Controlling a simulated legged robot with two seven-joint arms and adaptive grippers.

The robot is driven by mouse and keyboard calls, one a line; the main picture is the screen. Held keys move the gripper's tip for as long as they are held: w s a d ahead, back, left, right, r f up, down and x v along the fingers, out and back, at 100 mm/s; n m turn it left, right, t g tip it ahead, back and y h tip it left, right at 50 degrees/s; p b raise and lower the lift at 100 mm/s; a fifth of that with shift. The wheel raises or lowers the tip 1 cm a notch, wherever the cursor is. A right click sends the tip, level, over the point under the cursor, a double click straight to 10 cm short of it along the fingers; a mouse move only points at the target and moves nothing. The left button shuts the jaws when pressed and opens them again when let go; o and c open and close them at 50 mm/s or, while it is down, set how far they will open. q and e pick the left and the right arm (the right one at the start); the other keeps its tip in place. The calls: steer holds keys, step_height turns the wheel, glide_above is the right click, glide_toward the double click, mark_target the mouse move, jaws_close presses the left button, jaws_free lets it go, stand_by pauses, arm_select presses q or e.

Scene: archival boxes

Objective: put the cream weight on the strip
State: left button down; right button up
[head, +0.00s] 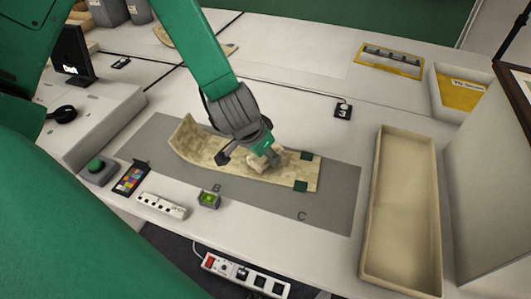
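The strip (215,150) is a long mottled cream sheet on a grey mat (335,195). Its left end curls up. Two dark green weights sit on its right end, one at the far corner (306,155) and one at the near corner (300,185). My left gripper (248,159) is over the middle of the strip, with its dark fingers spread apart. A pale lump beside the right finger may be the cream weight (284,156); its colour blends with the strip and the gripper partly hides it. I cannot tell whether they touch. My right gripper is not in view.
A small green-topped block (209,199), a white block with dark dots (162,205) and a colour chart (131,178) lie along the near side. A long cream tray (375,220) stands at the right. A yellow-framed item (390,60) lies at the back. The mat's right part is clear.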

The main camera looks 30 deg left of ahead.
arm_select(q)
steer(key=shift+f, duration=0.5)
stand_by(0.4)
steer(key=c, duration=0.8)
jaws_free()
steer(key=shift+o, duration=0.2)
steer(key=shift+s+r, duration=0.15)
steer(key=shift+r, duration=0.3)
steer(key=v, duration=1)
steer(key=shift+r, duration=0.4)
steer(key=shift+s+a, duration=0.1)
steer(key=shift+s, duration=0.05)
